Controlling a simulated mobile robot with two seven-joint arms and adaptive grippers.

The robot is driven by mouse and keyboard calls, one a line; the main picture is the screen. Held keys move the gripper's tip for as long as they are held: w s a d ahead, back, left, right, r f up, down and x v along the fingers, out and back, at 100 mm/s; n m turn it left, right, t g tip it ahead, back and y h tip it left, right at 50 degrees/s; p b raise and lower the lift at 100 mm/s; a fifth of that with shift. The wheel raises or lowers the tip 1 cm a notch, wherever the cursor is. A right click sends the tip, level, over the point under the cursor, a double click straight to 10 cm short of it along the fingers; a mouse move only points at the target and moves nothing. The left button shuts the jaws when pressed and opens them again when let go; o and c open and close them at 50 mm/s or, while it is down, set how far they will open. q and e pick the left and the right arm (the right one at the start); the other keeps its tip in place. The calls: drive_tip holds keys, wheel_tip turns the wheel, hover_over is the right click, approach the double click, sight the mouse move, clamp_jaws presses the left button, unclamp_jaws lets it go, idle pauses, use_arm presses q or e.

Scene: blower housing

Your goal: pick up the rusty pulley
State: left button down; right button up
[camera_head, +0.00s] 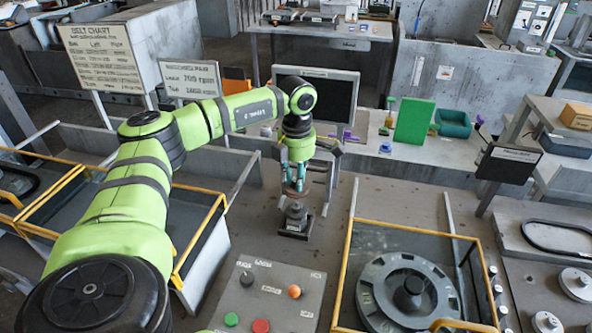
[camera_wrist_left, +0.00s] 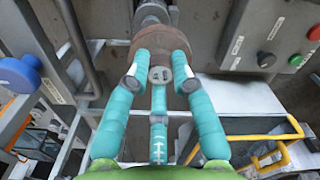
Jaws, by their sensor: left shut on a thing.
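The rusty pulley (camera_wrist_left: 165,40) is a brown disc at the top middle of the left wrist view, on a grey metal shaft or post. My left gripper (camera_wrist_left: 160,70) has its teal fingers closed on the near side of this disc. In the head view my left gripper (camera_head: 294,187) points down just above a small grey post on a dark base (camera_head: 296,222). The pulley is hard to make out there, mostly hidden by the fingers. My right gripper is not in view.
A control panel (camera_head: 285,307) with coloured buttons stands in front. A yellow-railed bay with a large grey wheel (camera_head: 380,290) is to its right. Another yellow-railed bay lies left, under my arm. A monitor (camera_head: 315,92) and a green board (camera_head: 414,122) stand behind.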

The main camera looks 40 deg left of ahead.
use_arm(q)
drive_tip(key=s+d+r+p, duration=0.1)
drive_tip(key=s+d+r, duration=0.1)
drive_tip(key=s+d, duration=0.2)
drive_tip(key=shift+s+d, duration=0.4)
drive_tip(key=shift+s, duration=0.45)
drive_tip(key=shift+f, duration=0.15)
